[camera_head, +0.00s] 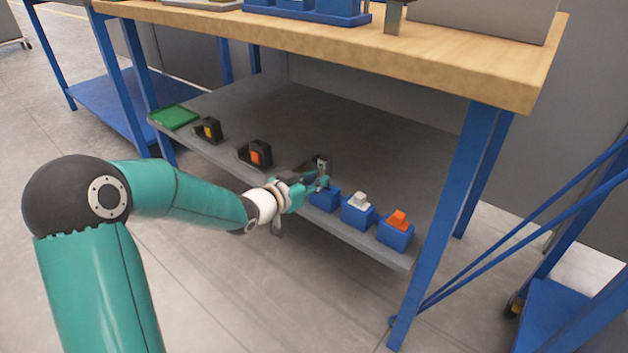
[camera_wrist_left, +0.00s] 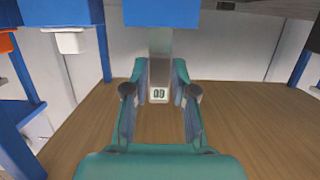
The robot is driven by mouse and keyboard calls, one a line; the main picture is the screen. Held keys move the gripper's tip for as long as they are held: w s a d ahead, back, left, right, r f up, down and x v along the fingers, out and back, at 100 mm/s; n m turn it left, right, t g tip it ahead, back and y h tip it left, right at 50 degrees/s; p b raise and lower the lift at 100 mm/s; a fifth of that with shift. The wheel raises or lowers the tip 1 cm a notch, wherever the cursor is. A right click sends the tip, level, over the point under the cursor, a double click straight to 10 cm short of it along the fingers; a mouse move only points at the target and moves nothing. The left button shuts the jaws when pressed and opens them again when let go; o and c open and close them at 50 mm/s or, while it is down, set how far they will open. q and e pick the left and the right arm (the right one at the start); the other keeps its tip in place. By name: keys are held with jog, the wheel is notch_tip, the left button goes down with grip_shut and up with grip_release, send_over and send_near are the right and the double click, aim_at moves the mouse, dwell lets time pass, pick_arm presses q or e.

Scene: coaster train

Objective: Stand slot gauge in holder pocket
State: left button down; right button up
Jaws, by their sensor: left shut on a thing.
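The slot gauge (camera_wrist_left: 160,75) is a pale grey bar with a dark-marked label, seen in the left wrist view. My left gripper (camera_wrist_left: 160,97) is shut on it, one finger at each side. The bar runs up to a blue block (camera_wrist_left: 162,13) at the top of that view; how deep it sits there is hidden. In the head view my left gripper (camera_head: 323,182) is over the leftmost blue block (camera_head: 325,200) on the lower shelf, largely covering its top. A grey piece (camera_head: 321,161) shows just behind the gripper; I cannot tell whether it is the gauge. My right gripper is out of view.
Blue blocks with a white piece (camera_head: 360,199) and an orange piece (camera_head: 399,219) stand to the right. Black holders with yellow (camera_head: 209,130) and orange (camera_head: 257,156) parts and a green tray (camera_head: 174,117) are left. The wooden tabletop (camera_head: 330,37) overhangs the shelf.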

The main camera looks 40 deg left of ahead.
pick_arm(q)
jog(key=shift+f, duration=0.85)
jog(key=c, duration=1)
grip_release()
jog(key=shift+c, duration=0.2)
jog(key=shift+o, duration=0.9)
jog(key=shift+f, duration=0.1)
jog(key=shift+s, duration=0.1)
jog(key=v, duration=1.1)
jog(key=shift+s, duration=0.35)
